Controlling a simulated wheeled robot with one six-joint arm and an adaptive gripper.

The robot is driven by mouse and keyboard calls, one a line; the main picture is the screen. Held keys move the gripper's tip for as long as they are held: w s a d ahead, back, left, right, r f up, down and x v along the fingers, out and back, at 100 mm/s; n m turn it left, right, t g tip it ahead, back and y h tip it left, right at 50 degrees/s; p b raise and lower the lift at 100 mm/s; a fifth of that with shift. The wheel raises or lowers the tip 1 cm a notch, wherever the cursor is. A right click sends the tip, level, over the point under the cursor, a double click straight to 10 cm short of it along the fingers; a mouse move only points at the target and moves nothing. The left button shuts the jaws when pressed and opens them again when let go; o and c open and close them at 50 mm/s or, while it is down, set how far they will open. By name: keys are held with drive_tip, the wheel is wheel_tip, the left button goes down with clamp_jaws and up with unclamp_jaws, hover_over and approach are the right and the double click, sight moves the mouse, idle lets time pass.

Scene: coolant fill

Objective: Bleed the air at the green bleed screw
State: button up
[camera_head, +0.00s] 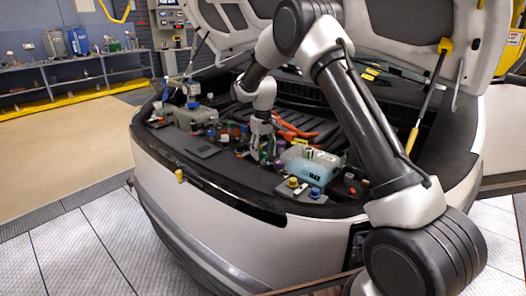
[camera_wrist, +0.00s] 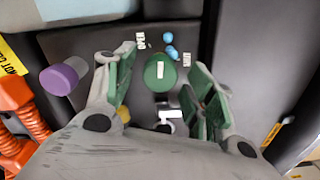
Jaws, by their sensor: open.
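The green bleed screw (camera_wrist: 160,76) shows in the wrist view as a round green knob with a white bar mark on its top, on a dark plate. My gripper (camera_wrist: 163,92) is open, with one green-padded finger to the left of the knob and one to the right. There are visible gaps between the pads and the knob in this view. I cannot tell how far above the knob the fingertips are. In the head view my gripper (camera_head: 262,150) points down into the engine bay, among small coloured caps. Which cap there is the bleed screw is unclear.
A purple cap (camera_wrist: 62,79) stands just left of my left finger, near orange cables (camera_wrist: 22,115). Two small blue parts (camera_wrist: 170,47) lie beyond the knob. In the head view a pale blue coolant tank (camera_head: 309,165) stands right of my gripper, under the raised hood.

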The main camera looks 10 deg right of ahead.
drive_tip(key=shift+c, duration=0.3)
drive_tip(key=c, duration=0.9)
drive_tip(key=shift+c, duration=0.2)
drive_tip(key=shift+m, duration=0.4)
drive_tip(key=m, duration=1.6)
